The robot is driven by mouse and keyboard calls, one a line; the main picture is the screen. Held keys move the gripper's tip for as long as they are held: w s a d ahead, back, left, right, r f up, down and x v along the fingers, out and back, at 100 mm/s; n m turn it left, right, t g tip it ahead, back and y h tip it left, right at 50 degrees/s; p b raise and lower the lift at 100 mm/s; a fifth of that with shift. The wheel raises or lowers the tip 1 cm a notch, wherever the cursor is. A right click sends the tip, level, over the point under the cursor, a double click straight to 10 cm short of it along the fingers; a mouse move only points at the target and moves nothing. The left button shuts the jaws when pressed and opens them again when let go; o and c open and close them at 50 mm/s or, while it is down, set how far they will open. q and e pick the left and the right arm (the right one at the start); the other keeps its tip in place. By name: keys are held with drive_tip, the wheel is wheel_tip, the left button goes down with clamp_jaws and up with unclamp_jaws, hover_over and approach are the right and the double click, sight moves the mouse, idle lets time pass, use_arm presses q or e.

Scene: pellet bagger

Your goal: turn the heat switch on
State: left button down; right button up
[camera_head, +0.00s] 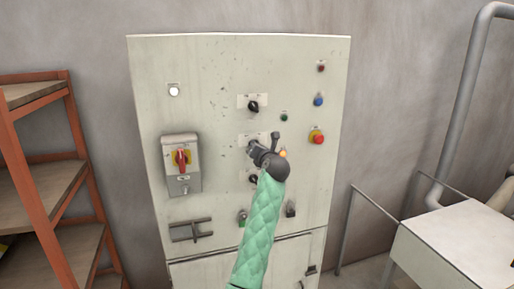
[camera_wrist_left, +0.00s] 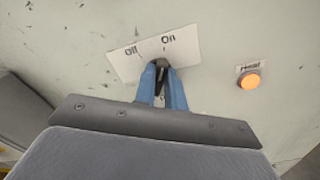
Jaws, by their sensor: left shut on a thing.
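The heat switch is a dark knob (camera_wrist_left: 162,63) on a white plate (camera_wrist_left: 124,66) marked "Off" on the left and "On" on the right. My left gripper (camera_wrist_left: 163,75) is shut on the knob, with a blue finger on each side. The fingers hide much of the knob, so its exact angle is hard to tell. In the head view my left gripper (camera_head: 252,149) is at the cabinet front, partly covering the switch plate (camera_head: 243,139). An orange lamp (camera_wrist_left: 248,81) to the right of the switch looks lit; its label is blurred. My right gripper is not in view.
The grey cabinet (camera_head: 215,75) has another black knob (camera_head: 253,106) above and one below. A red-yellow isolator (camera_head: 181,160) is left, a red emergency button (camera_head: 317,137) right. Orange shelving (camera_head: 45,215) stands left, a pale table (camera_head: 440,255) right.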

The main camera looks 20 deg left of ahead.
use_arm(q)
drive_tip(key=c, duration=1.5)
unclamp_jaws()
drive_tip(key=shift+o, duration=0.2)
drive_tip(key=shift+d, duration=0.1)
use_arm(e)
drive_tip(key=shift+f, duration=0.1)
